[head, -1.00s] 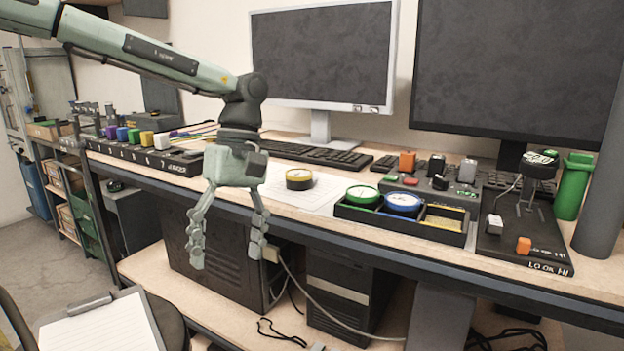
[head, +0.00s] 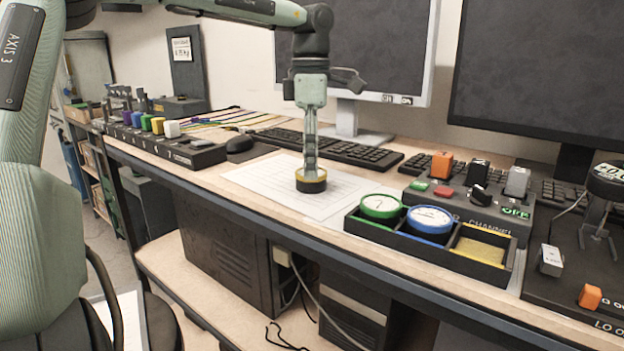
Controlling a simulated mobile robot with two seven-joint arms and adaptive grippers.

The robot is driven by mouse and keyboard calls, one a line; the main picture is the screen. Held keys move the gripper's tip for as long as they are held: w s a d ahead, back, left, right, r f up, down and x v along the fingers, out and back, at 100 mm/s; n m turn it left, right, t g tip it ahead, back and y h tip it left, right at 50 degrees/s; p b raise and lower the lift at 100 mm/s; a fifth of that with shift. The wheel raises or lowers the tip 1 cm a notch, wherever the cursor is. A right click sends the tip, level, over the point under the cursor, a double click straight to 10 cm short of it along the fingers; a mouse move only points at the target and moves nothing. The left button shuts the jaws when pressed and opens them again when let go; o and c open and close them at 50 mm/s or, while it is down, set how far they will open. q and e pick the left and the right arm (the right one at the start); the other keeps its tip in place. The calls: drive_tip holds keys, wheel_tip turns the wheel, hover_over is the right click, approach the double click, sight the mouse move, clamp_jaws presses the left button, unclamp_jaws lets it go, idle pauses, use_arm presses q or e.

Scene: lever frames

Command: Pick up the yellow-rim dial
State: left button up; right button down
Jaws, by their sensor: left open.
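The yellow-rim dial (head: 311,184) is a short dark round piece with a yellow rim. It sits on the white paper sheet (head: 262,184) on the desk, in the middle of the head view. My left gripper (head: 311,172) points straight down over the dial. It is open and seen edge-on, with its fingertips at the dial's top. The fingers hide part of the dial's face, and I cannot tell whether they touch it. My right gripper is not in view.
A black tray (head: 352,222) at the right holds a green-rim dial (head: 381,206), a blue-rim dial (head: 430,219) and an empty yellow compartment (head: 482,246). A keyboard (head: 330,147) and a monitor stand (head: 347,120) are behind. The desk's front edge (head: 235,199) is close.

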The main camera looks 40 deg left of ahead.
use_arm(q)
wheel_tip(320, 180, down, 2)
drive_tip(key=shift+f, duration=0.1)
drive_tip(key=c, duration=1.3)
drive_tip(key=shift+r, duration=0.2)
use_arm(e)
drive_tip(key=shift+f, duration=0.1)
